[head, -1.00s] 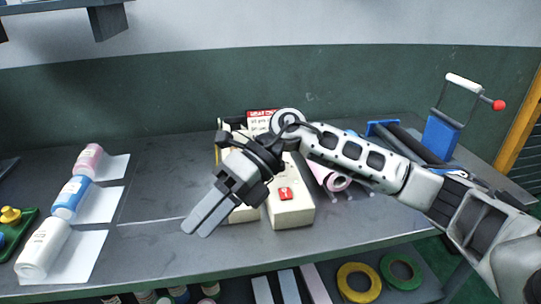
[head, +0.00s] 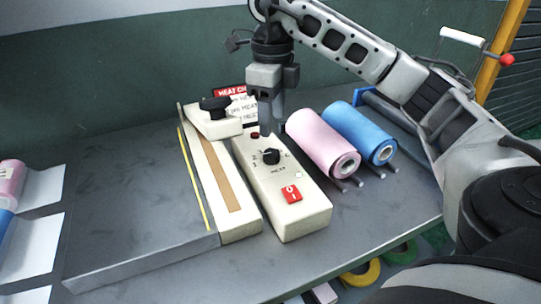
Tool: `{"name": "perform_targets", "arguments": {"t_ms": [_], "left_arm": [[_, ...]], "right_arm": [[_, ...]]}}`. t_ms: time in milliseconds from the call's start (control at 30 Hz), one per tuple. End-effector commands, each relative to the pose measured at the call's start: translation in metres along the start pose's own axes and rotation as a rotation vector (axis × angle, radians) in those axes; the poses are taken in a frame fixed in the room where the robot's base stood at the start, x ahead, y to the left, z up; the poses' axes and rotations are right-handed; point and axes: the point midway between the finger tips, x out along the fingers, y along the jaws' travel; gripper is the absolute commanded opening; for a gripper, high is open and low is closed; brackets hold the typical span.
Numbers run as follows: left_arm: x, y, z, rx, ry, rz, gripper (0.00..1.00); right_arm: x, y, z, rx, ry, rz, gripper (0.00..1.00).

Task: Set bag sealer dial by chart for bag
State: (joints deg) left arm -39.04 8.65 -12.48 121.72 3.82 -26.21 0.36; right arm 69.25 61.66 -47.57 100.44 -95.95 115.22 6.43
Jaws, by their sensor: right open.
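The bag sealer (head: 304,216) is a cream box on the grey bench, with a red rocker switch (head: 291,194) and a black dial (head: 271,157) with marks around it. The dial's exact setting is too small to read. Its sealing bar (head: 218,183) and black-knobbed arm (head: 216,112) lie to the left. The chart (head: 232,91) with a red header stands behind, partly hidden by the arm and my gripper. My right gripper (head: 269,128) is open, pointing down just above and behind the dial, apparently apart from it. My left gripper is out of view. I cannot make out a bag.
A pink roll (head: 322,143) and a blue roll (head: 360,131) lie on a rack right of the sealer. The bench's left middle is clear.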

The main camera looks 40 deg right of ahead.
Motion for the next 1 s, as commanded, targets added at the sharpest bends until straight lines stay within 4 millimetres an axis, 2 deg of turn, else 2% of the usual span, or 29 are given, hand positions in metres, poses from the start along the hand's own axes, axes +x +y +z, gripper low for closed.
{"name": "perform_targets", "arguments": {"t_ms": [33,267,500,800,833,900,1000], "left_arm": [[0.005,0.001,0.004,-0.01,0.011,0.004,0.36],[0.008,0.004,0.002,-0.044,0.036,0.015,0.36],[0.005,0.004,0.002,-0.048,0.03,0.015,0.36],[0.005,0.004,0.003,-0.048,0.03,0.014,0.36],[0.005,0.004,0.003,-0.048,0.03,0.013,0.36],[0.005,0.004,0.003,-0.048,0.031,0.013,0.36],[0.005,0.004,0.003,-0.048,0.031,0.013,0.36]], "right_arm": [[0.019,0.001,0.0,-0.002,0.004,0.004,0.53],[0.059,0.001,0.0,-0.001,0.002,0.003,0.53],[0.077,0.0,0.0,-0.001,-0.001,0.0,0.53],[0.08,0.0,0.0,-0.001,-0.001,0.0,0.53],[0.08,0.0,0.0,-0.001,-0.001,0.0,0.51],[0.08,0.0,0.0,-0.001,-0.001,0.001,0.31],[0.08,0.0,0.0,-0.001,-0.001,0.001,0.09]]}}
